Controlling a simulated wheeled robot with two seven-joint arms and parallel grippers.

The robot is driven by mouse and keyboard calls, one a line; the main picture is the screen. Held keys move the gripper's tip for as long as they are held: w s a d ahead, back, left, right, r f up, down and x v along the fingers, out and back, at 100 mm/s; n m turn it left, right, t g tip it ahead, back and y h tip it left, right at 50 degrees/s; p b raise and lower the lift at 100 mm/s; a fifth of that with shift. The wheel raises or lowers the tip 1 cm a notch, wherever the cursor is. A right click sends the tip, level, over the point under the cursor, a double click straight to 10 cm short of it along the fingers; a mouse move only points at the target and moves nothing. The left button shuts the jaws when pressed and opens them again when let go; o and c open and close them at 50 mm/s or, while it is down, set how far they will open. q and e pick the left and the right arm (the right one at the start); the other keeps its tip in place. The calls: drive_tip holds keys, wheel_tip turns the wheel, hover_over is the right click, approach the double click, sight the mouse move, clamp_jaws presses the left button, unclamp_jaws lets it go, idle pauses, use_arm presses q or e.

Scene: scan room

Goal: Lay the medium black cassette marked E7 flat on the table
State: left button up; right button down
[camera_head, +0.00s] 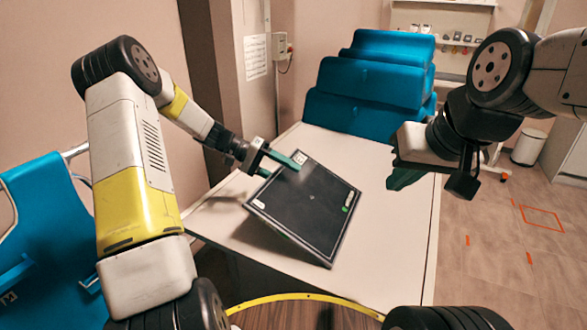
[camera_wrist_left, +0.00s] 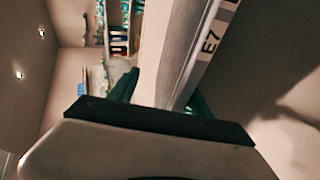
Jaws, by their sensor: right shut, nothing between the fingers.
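The black cassette (camera_head: 305,208) is held tilted over the white table (camera_head: 392,215), its near edge facing me. A white label marked E7 shows on the cassette's edge in the left wrist view (camera_wrist_left: 184,55). My left gripper (camera_head: 281,167) has its green fingers on either side of the cassette's far left edge and is shut on it. Whether the cassette's lower edge touches the table I cannot tell. My right gripper (camera_head: 402,178) hangs at the table's right edge, apart from the cassette, shut and empty.
A blue stepped cushion stack (camera_head: 368,85) stands at the table's far end. A blue chair (camera_head: 40,225) is at the left. A white bin (camera_head: 528,147) stands on the floor at the right. The table top right of and behind the cassette is clear.

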use_arm(q)
drive_tip(key=shift+a+r, duration=0.15)
drive_tip(key=shift+a, duration=0.1)
drive_tip(key=o, duration=0.6)
drive_tip(key=shift+v, duration=3.95)
drive_tip(key=shift+a, duration=0.1)
